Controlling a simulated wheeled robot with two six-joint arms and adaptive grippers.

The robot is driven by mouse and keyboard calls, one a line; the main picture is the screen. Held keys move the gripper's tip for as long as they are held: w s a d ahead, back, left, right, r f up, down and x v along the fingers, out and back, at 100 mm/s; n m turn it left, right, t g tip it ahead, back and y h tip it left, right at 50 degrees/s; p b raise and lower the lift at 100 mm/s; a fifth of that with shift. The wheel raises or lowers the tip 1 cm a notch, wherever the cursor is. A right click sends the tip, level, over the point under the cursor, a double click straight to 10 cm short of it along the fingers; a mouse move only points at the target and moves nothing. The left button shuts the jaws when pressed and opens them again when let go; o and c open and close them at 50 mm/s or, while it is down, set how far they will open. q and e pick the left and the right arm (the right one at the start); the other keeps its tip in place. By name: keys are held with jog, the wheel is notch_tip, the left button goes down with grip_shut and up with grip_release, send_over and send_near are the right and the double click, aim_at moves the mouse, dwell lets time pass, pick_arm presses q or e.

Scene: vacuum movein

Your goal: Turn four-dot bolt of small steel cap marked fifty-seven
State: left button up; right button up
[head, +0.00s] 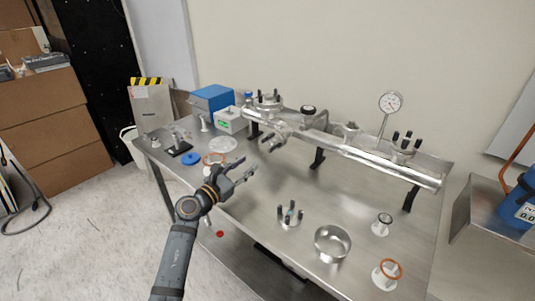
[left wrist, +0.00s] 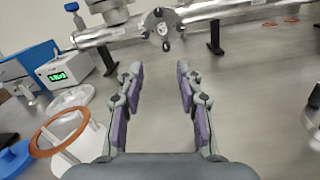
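A small round steel cap (left wrist: 161,27) with dark bolts around its rim closes a short side branch of the steel pipe (head: 375,162). The cap also shows in the head view (head: 275,142), behind my left gripper. I cannot read its marking or count the dots by its bolts. My left gripper (head: 251,175) is open and empty above the table, pointing towards the cap but apart from it. In the left wrist view its two fingers (left wrist: 159,72) are spread, with the cap beyond their tips. My right gripper is out of view.
A loose bolted part (head: 290,216), a steel bowl (head: 332,245) and an orange ring (head: 391,268) stand at the table's front. A gauge (head: 390,103) rises behind the pipe. A white box with green digits (head: 230,121) is at back left. The table's middle is clear.

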aim_at(269, 152)
pick_arm(q)
jog(key=shift+d+f+m+g, duration=0.3)
jog(key=shift+f+m, duration=0.1)
jog(key=shift+m, duration=0.1)
jog(key=b+x, duration=0.1)
jog(key=x, duration=0.9)
jog(key=shift+w+d+r, duration=0.1)
jog(key=shift+d, duration=0.15)
jog(key=shift+c, duration=0.4)
grip_shut()
